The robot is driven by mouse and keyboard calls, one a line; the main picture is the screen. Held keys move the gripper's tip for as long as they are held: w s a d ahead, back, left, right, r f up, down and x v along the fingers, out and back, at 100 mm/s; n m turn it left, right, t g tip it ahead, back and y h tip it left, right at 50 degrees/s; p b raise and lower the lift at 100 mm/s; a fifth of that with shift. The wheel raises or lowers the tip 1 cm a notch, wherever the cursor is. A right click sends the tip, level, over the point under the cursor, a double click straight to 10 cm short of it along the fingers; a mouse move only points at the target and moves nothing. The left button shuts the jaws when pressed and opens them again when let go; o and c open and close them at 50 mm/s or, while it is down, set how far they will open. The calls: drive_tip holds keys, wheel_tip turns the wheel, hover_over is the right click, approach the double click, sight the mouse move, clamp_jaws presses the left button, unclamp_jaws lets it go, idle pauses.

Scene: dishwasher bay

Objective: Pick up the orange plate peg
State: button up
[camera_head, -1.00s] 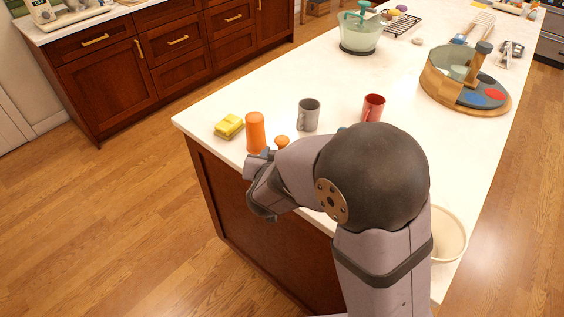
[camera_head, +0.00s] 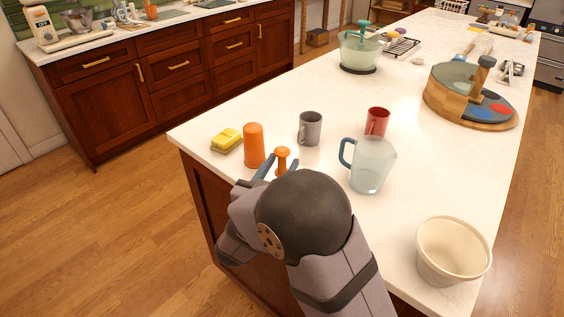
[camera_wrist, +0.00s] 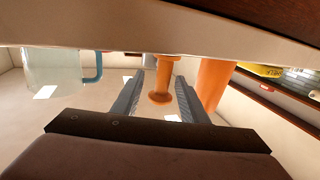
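The orange plate peg (camera_head: 282,157) stands upright near the left front edge of the counter, with a round knob top. It also shows in the wrist view (camera_wrist: 164,78), between my two fingers and closer to the right one. My gripper (camera_head: 283,161) is open and low at the counter edge, its fingers pointing toward the peg. In the wrist view my gripper (camera_wrist: 160,80) has a clear gap between its fingers. The peg's lower part is partly hidden by my gripper in the head view.
An orange cup (camera_head: 253,146) stands close left of the peg. A grey mug (camera_head: 310,129), red mug (camera_head: 377,122) and clear pitcher (camera_head: 372,168) stand behind and to the right. A yellow sponge (camera_head: 227,139) lies left; a cream bowl (camera_head: 451,250) sits at the right front.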

drive_tip(key=shift+p+x, duration=0.75)
drive_tip(key=shift+x, duration=2.25)
drive_tip(key=shift+w+a, duration=0.1)
drive_tip(key=shift+a, duration=0.1)
clamp_jaws()
